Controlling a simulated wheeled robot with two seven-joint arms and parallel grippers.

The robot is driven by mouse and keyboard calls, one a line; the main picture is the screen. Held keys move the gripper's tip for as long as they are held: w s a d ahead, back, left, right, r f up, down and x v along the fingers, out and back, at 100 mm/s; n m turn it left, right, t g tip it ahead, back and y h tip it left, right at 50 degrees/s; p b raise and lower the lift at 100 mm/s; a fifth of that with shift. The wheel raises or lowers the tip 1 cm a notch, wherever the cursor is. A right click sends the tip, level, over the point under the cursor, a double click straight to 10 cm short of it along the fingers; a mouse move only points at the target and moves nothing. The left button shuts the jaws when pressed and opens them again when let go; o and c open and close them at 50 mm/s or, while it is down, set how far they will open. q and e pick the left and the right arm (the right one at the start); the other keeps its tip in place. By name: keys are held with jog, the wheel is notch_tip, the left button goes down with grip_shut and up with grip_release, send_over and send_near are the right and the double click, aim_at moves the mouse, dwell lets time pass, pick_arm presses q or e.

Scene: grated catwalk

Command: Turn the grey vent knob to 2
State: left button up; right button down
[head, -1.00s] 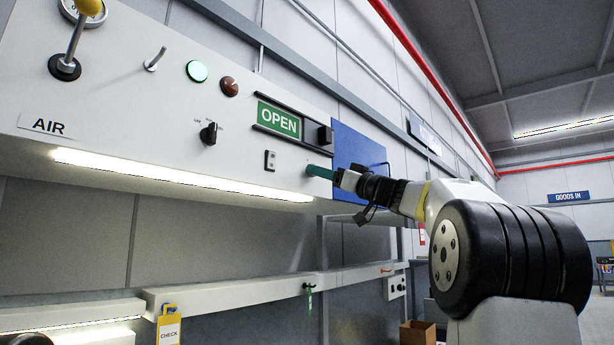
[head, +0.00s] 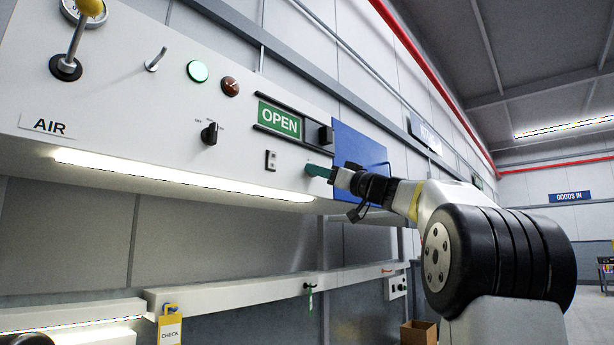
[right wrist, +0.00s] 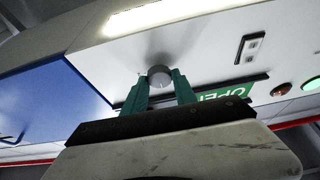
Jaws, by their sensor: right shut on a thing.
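The grey vent knob (right wrist: 160,76) is a small round knob on the underside-facing white panel in the right wrist view. It sits between the two green fingers of my right gripper (head: 318,171), which are shut on it. In the head view the fingers hide the knob at the panel's lower right. No scale marks or pointer on the knob can be read, so its setting cannot be told. My left gripper is not in view.
Left of the gripper are a small switch plate (head: 270,160), a black selector knob (head: 210,133) and the green OPEN sign (head: 279,120) with its slider. A blue panel (head: 358,150) is just behind the gripper. A lit strip (head: 180,175) runs under the panel edge.

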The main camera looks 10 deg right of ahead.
jog(key=shift+m+t+h, duration=0.3)
jog(key=shift+m, duration=0.2)
jog(key=shift+s+a+r+m+g+h, duration=0.15)
jog(key=shift+m+h, duration=1.3)
jog(key=shift+m, duration=2.1)
jog(key=shift+w+r+m+g+h, duration=0.1)
jog(key=shift+m+h, duration=1.3)
jog(key=shift+m, duration=2.1)
jog(key=shift+s+a+r+m+g+h, duration=0.15)
jog(key=shift+m+h, duration=1.3)
jog(key=shift+m, duration=2.1)
jog(key=shift+d, duration=0.1)
jog(key=c, duration=1)
grip_release()
jog(key=shift+f, duration=0.1)
